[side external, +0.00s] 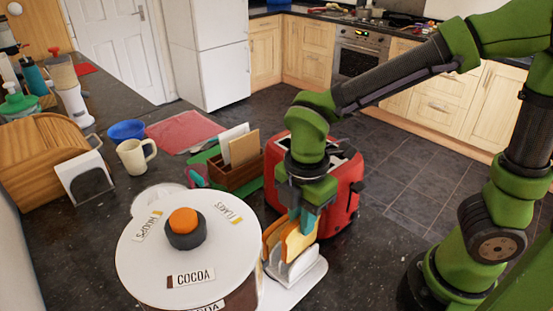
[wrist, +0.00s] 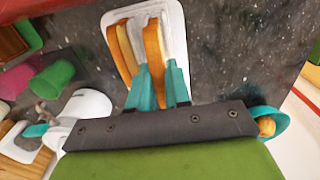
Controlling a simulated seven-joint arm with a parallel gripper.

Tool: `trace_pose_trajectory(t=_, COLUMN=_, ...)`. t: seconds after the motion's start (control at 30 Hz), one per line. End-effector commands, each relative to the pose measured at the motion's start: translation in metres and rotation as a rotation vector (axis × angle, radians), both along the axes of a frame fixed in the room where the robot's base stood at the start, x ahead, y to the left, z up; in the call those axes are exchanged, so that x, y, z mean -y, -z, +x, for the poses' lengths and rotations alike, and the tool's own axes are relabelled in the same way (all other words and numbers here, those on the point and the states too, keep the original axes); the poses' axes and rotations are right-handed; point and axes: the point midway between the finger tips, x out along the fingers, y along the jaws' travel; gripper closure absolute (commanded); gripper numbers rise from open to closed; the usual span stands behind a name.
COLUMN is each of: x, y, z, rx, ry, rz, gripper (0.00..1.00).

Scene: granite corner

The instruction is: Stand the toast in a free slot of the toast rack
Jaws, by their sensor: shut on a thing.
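My gripper (side external: 303,218) points down over the white toast rack (side external: 312,272) and its teal fingers are shut on a slice of toast (side external: 298,243). In the wrist view the fingers (wrist: 160,88) pinch the near end of that toast (wrist: 153,45), which is upright and over the rack (wrist: 176,25). A second slice (wrist: 123,45) stands in the rack to its left, roughly parallel, and also shows in the side view (side external: 273,236). The white dividers stand beside the held toast. I cannot tell whether its lower edge touches the rack's bottom.
A red toaster (side external: 349,190) stands right behind the rack. A large round canister (side external: 190,255) with a white lid is close on the left. A wooden holder (side external: 235,173), a cream mug (side external: 136,155) and a blue bowl (side external: 127,130) stand further back.

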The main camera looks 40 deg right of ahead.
Motion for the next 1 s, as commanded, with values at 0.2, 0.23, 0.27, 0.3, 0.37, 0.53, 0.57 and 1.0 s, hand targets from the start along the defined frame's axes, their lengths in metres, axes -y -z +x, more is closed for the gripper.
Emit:
trace_pose_trajectory(t=0.2, x=0.000, y=0.018, z=-0.001, rx=-0.003, ry=-0.001, rz=-0.002, gripper=1.00)
trace_pose_trajectory(t=0.23, x=0.000, y=0.020, z=-0.001, rx=-0.003, ry=-0.001, rz=-0.002, gripper=1.00)
trace_pose_trajectory(t=0.27, x=0.000, y=0.023, z=0.000, rx=-0.003, ry=0.000, rz=-0.001, gripper=1.00)
trace_pose_trajectory(t=0.3, x=0.000, y=0.025, z=0.000, rx=-0.003, ry=0.001, rz=-0.001, gripper=1.00)
trace_pose_trajectory(t=0.37, x=0.000, y=0.029, z=0.000, rx=-0.002, ry=0.000, rz=-0.001, gripper=1.00)
trace_pose_trajectory(t=0.53, x=0.000, y=0.037, z=0.000, rx=-0.002, ry=0.000, rz=-0.001, gripper=1.00)
trace_pose_trajectory(t=0.57, x=0.000, y=0.038, z=0.000, rx=-0.002, ry=0.000, rz=-0.001, gripper=1.00)
trace_pose_trajectory(t=1.0, x=0.000, y=0.040, z=0.000, rx=0.000, ry=0.000, rz=0.000, gripper=1.00)
